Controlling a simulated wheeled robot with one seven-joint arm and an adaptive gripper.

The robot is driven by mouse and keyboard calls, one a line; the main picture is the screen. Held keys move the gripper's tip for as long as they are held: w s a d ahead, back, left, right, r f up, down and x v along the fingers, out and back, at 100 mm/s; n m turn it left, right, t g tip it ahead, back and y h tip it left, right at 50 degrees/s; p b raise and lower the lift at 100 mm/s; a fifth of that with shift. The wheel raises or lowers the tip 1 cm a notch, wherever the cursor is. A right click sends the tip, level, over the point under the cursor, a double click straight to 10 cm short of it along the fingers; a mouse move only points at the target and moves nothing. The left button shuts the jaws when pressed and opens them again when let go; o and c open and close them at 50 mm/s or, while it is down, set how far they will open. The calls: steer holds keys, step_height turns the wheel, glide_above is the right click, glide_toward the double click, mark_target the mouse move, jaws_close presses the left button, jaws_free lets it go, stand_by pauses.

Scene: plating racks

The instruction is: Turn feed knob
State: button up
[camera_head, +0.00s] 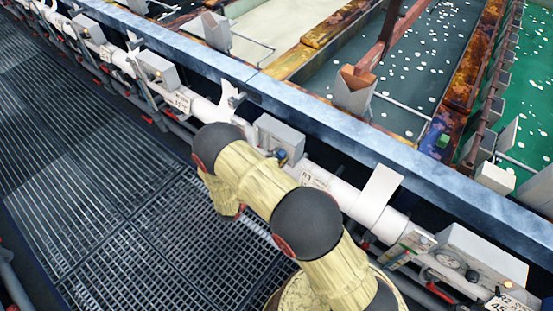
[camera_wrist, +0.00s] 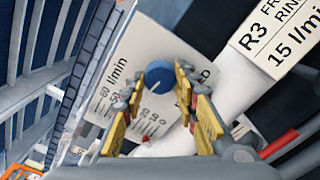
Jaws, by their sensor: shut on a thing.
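The feed knob (camera_wrist: 159,73) is round and blue with a small pale mark on its face. In the head view, a small blue spot (camera_head: 281,154), likely the knob, shows at the grey box (camera_head: 280,135) on the white pipe. My arm hides most of the gripper there.
A label reading "R3" and "15 l/min" (camera_wrist: 275,38) is on the white pipe (camera_wrist: 215,85) beside the knob. In the head view, a blue-grey tank rim (camera_head: 335,120) runs behind the pipe, with liquid tanks beyond. A dark grating walkway (camera_head: 110,215) lies at left.

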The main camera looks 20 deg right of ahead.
steer(key=o, duration=1.2)
steer(key=v, duration=1.2)
steer(key=shift+f, duration=0.1)
